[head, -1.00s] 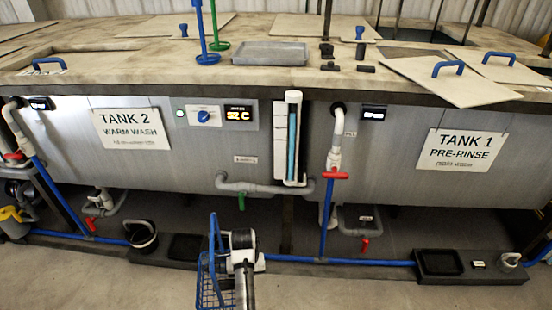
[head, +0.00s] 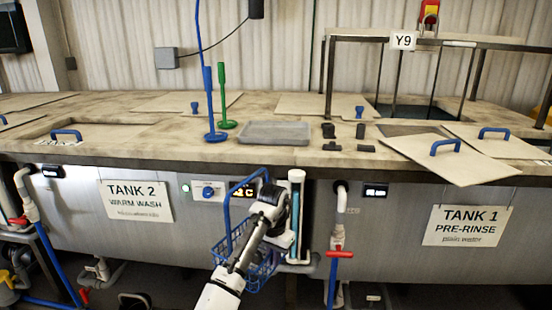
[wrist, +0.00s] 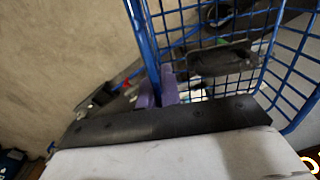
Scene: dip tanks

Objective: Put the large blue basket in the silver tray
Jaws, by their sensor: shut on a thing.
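The large blue wire basket (head: 262,266) hangs from my gripper in front of the tank wall, below the counter edge. Its tall handle (head: 229,205) rises above the basket. My gripper (wrist: 168,92) is shut on a blue bar of the basket in the wrist view, with purple fingertips against it. In the head view my arm covers part of the basket. The silver tray (head: 275,133) is a shallow grey tray lying on the countertop, behind and above the basket. It looks empty.
A blue stand (head: 212,136) and a green stand (head: 226,122) are upright left of the tray. Small dark pieces (head: 330,131) lie to its right. A loose lid (head: 455,158) with a blue handle overhangs the counter edge. A vertical gauge (head: 296,190) is right of my gripper.

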